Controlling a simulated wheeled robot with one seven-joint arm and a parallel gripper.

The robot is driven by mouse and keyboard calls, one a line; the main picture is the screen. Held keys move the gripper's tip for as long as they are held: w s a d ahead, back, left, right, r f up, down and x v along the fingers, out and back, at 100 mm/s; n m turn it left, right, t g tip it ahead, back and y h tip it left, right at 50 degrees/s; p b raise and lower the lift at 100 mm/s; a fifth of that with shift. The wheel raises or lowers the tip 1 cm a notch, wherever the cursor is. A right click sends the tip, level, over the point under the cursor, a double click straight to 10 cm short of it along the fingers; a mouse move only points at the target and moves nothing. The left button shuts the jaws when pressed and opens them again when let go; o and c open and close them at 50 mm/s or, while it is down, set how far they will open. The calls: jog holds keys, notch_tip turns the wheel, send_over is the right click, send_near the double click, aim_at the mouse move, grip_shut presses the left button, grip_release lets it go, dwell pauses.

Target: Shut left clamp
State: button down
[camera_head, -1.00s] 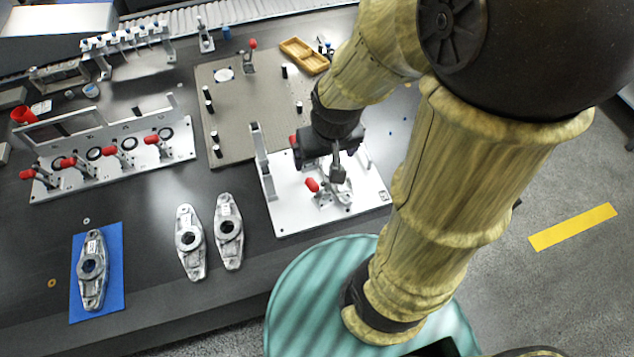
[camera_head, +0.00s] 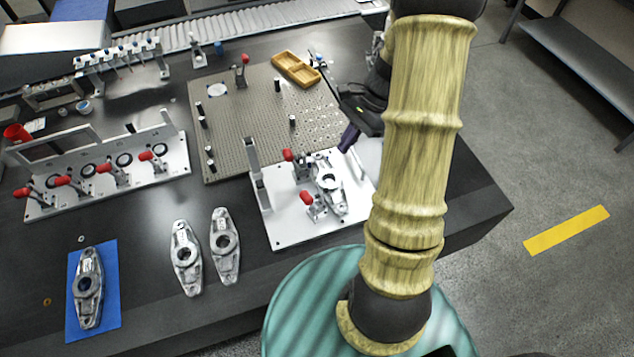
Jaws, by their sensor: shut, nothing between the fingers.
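A white fixture plate (camera_head: 284,232) on the dark table holds a grey metal casting (camera_head: 331,183) with a round bore. Two toggle clamps with red handles stand at the casting's left side: the rear clamp (camera_head: 289,156) and the front clamp (camera_head: 307,199). Both handles lean up and to the left; I cannot tell whether either arm presses on the casting. Which one the task calls left is not plain. My gripper (camera_head: 329,77) is shut and empty, beyond the plate and above the pegboard's right side, apart from both clamps. My arm covers the plate's right edge.
A grey pegboard (camera_head: 235,130) with black pins lies behind the plate, with a yellow tray (camera_head: 296,69) at its back. A fixture (camera_head: 110,184) with several red-handled clamps stands left. Two loose castings (camera_head: 185,258) lie front left; another rests on a blue mat (camera_head: 111,317).

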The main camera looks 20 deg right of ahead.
jog(key=shift+a, duration=0.1)
jog(key=p, duration=0.2)
send_near(311, 202)
notch_tip(311, 202, down, 6)
jog(key=w+a, duration=0.1)
jog(key=a, duration=0.2)
jog(key=shift+w+d+r, duration=0.15)
jog(key=shift+d+r, duration=0.05)
jog(key=shift+w, duration=0.15)
